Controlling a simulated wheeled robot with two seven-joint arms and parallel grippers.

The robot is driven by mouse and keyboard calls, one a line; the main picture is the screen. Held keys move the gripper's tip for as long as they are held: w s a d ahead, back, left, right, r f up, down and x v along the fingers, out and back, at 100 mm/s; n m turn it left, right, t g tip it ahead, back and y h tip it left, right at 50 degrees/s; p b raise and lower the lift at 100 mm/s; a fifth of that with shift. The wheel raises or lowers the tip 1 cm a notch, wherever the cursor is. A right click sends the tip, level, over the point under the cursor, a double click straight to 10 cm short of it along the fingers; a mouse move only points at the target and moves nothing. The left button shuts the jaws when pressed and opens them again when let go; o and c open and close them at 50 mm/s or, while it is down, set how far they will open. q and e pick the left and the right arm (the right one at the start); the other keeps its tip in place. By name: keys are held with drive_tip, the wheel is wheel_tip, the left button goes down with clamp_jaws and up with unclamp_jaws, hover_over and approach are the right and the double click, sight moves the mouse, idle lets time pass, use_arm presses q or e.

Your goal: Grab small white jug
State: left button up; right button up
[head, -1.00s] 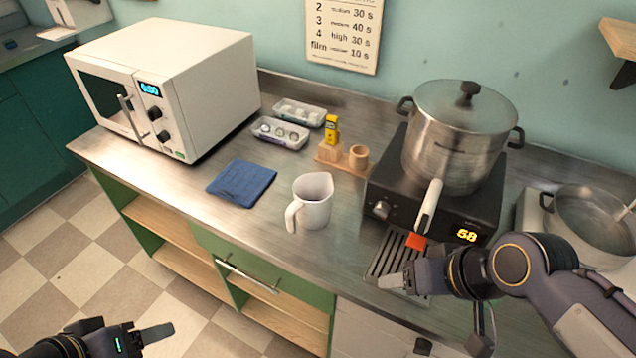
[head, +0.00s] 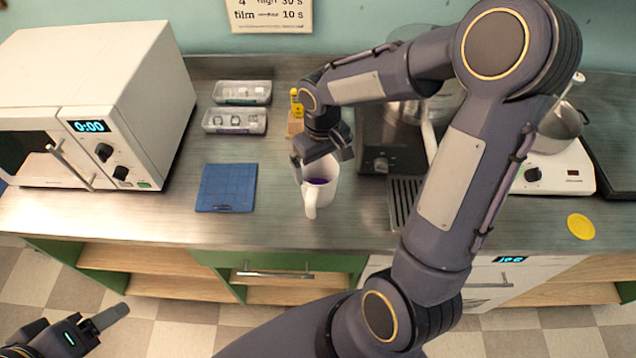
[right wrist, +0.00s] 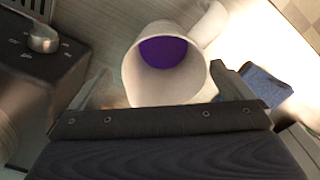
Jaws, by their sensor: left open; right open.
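The small white jug (head: 318,190) stands upright on the steel counter, its handle toward the front edge. Something purple is inside it. My right gripper (head: 322,163) is open over the jug's back side, with its fingers near the rim. In the right wrist view the jug (right wrist: 160,85) lies between the two spread fingers, and its purple content and handle show. Whether a finger touches the jug I cannot tell. My left gripper (head: 108,316) is open and empty, low at the front left, away from the counter.
Trays (head: 236,120) and a yellow bottle (head: 296,103) stand behind. The black hot plate (head: 378,150) is close on the right, its pot mostly hidden by my right arm. A white microwave (head: 120,75) stands at the left.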

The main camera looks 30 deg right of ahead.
sight(320, 175)
drive_tip(key=f, duration=0.4)
drive_tip(key=shift+s+a+f+p, duration=0.1)
drive_tip(key=shift+a+f+p, duration=0.1)
drive_tip(key=shift+f+p, duration=0.1)
drive_tip(key=c, duration=0.9)
drive_tip(key=shift+r, duration=0.25)
